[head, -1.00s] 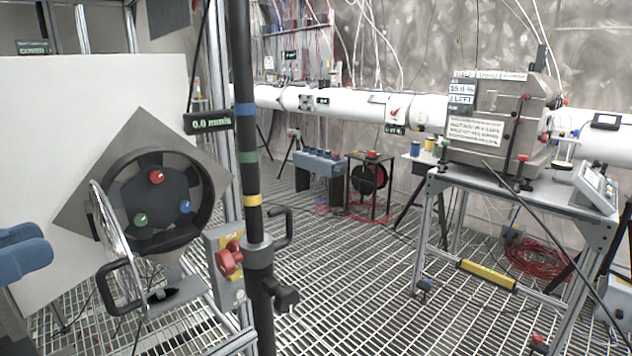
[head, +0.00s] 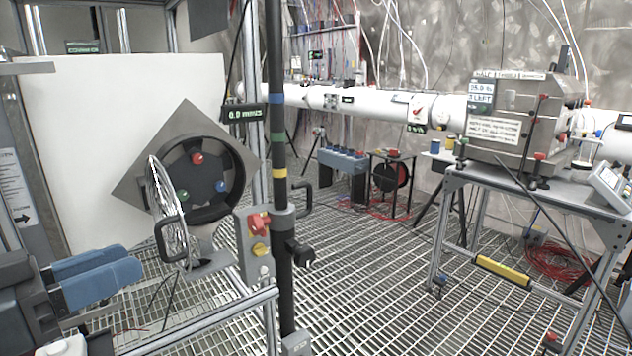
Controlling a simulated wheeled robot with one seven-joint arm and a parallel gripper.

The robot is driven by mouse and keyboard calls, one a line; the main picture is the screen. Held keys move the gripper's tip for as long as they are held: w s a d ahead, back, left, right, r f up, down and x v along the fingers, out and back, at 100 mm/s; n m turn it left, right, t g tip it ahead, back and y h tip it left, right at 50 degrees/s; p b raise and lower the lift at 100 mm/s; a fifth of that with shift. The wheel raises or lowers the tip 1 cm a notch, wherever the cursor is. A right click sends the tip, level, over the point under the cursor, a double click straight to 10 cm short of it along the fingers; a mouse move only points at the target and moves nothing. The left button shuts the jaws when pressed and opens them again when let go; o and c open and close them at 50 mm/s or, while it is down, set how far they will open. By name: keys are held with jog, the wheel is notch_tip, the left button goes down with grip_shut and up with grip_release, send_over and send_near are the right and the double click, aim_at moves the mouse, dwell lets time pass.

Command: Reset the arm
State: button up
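My gripper (head: 138,272) is at the lower left in the head view, with two blue fingers pointing right. The fingers look close together, one partly behind the other, and I cannot tell how wide the gap is. Nothing shows between them. The dark wrist of my arm runs off the left edge. The fingertips are left of a round dark port (head: 205,225) on a diamond-shaped grey plate (head: 150,190), and appear apart from it. The port has a red, a green and a blue knob inside. Its round clear door (head: 165,215) hangs open toward the left.
A black pole (head: 278,110) with coloured bands stands right of the port, by a box with a red knob (head: 259,225). A white panel (head: 75,130) is behind. A bench (head: 545,190) with a metal chamber (head: 520,125) is at right. The middle grating floor is open.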

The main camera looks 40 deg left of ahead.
jog(key=w+d+f+n+g+y+b, duration=0.1)
jog(key=w+d+f, duration=0.3)
jog(key=f, duration=0.4)
jog(key=w+d+f+n+g, duration=0.2)
jog(key=w+d+f, duration=0.1)
jog(key=f, duration=0.4)
jog(key=w+d+f+n+g+y+b, duration=0.1)
jog(key=w+d+f, duration=0.3)
jog(key=f, duration=0.4)
jog(key=d+f+g+b, duration=0.3)
jog(key=d+f, duration=1.3)
jog(key=d, duration=0.4)
jog(key=s+d+r+m+t+b, duration=0.15)
jog(key=s+d, duration=0.45)
jog(key=d, duration=0.6)
jog(key=s+d+m+t+b, duration=0.1)
jog(key=s+d+m+b, duration=0.1)
jog(key=s+d, duration=0.65)
jog(key=s+d+r+m+t+h, duration=0.2)
jog(key=s+d+r+m+h, duration=0.15)
jog(key=d+r, duration=0.55)
notch_tip(320, 180, up, 12)
jog(key=d+p, duration=0.1)
jog(key=p, duration=1)
jog(key=shift+s+n, duration=0.3)
jog(key=shift+n, duration=0.1)
